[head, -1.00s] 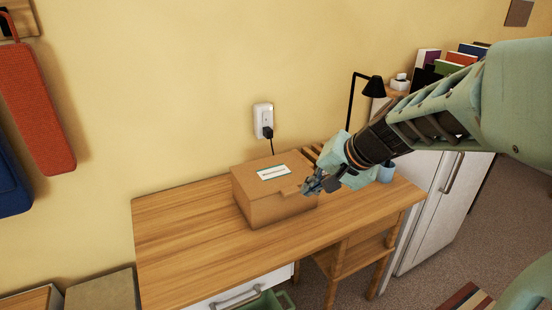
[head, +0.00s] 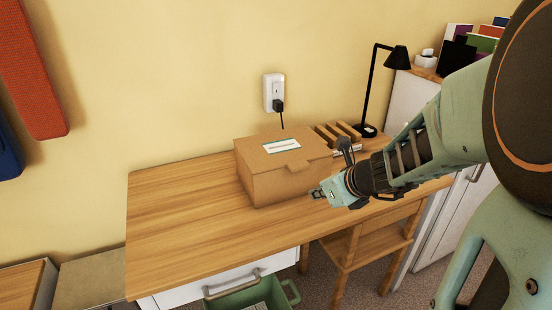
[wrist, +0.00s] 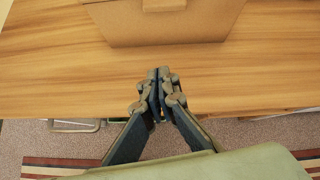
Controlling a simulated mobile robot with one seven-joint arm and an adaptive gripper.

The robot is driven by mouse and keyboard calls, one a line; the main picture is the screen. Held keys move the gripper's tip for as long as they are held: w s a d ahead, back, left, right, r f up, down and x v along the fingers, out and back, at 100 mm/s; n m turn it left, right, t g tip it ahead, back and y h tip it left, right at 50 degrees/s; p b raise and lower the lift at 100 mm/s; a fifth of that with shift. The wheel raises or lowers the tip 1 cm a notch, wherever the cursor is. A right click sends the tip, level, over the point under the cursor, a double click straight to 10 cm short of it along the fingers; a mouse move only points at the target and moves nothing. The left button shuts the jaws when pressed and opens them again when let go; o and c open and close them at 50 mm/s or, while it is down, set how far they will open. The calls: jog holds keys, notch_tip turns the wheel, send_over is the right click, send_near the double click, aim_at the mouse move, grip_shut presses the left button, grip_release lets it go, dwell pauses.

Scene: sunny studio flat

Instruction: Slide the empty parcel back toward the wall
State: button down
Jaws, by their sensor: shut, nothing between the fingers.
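The parcel (head: 282,185) is a closed brown cardboard box with a white label on top and a front flap. It stands upright on the wooden desk (head: 190,230), toward the wall side. In the wrist view the parcel's lower part (wrist: 165,22) shows at the top of the picture. My gripper (head: 316,194) is shut and empty, at the parcel's front right in the head view. The wrist view shows its fingertips (wrist: 159,72) together above the desk's front part, a little short of the parcel. Whether the parcel is empty cannot be seen.
A wall socket with a plug (head: 275,95) is behind the parcel, its cord running down. A wooden slotted rack (head: 338,133) and a black lamp (head: 370,90) stand at the right back. The desk's left side is clear. A green bin (head: 250,298) is below.

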aim_at(292, 193)
jog(key=w+f+b, duration=0.1)
jog(key=w+f, duration=0.1)
jog(key=f, duration=0.1)
jog(key=w+a+f+m+b, duration=0.1)
jog(key=w+f+b, duration=0.1)
jog(key=f, duration=0.1)
jog(key=w+f+m+b, duration=0.1)
jog(key=w+f+b, duration=0.1)
jog(key=f, duration=0.1)
jog(key=shift+w+a, duration=0.4)
jog(key=w, duration=0.2)
jog(key=w+a+p, duration=0.1)
jog(key=shift+r, duration=0.3)
jog(key=shift+w+a, duration=0.15)
jog(key=shift+w, duration=0.3)
